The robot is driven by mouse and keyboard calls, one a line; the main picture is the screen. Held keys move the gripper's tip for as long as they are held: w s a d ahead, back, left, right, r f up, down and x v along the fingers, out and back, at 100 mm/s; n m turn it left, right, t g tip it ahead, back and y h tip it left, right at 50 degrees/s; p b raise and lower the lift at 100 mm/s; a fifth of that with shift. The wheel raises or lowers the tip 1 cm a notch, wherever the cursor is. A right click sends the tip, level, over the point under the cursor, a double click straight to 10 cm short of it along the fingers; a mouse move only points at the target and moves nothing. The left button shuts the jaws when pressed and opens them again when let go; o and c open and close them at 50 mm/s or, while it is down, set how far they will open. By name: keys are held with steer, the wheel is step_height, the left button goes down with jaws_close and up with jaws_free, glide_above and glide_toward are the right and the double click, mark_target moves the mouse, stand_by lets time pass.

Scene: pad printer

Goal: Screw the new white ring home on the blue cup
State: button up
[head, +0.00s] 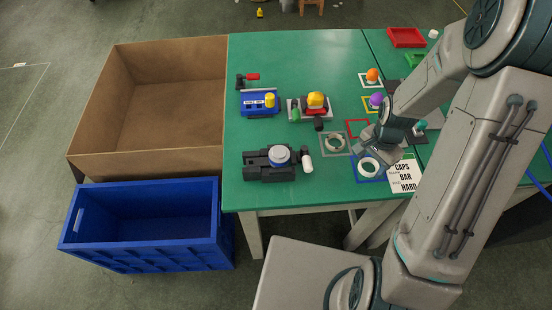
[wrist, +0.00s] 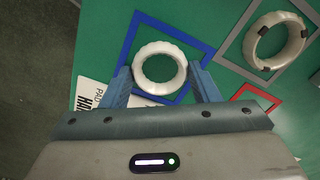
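The white ring (head: 369,167) lies flat inside a blue square outline on the green table. It also shows in the wrist view (wrist: 148,84), between and slightly beyond my fingertips. My gripper (wrist: 160,76) is open, with one blue finger on each side of the ring and gaps between. In the head view my gripper (head: 370,143) hangs just over this spot, and its fingers are partly hidden.
A greyish ring with dark patches (wrist: 257,50) lies in a grey square beside the white ring. A red square outline (head: 358,128) and a printed card (head: 404,175) are close by. A brown box (head: 150,160) and blue crate (head: 140,258) stand left of the table.

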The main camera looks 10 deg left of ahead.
steer(key=c, duration=0.5)
steer(key=shift+r+p, duration=1.75)
steer(key=shift+r, duration=0.75)
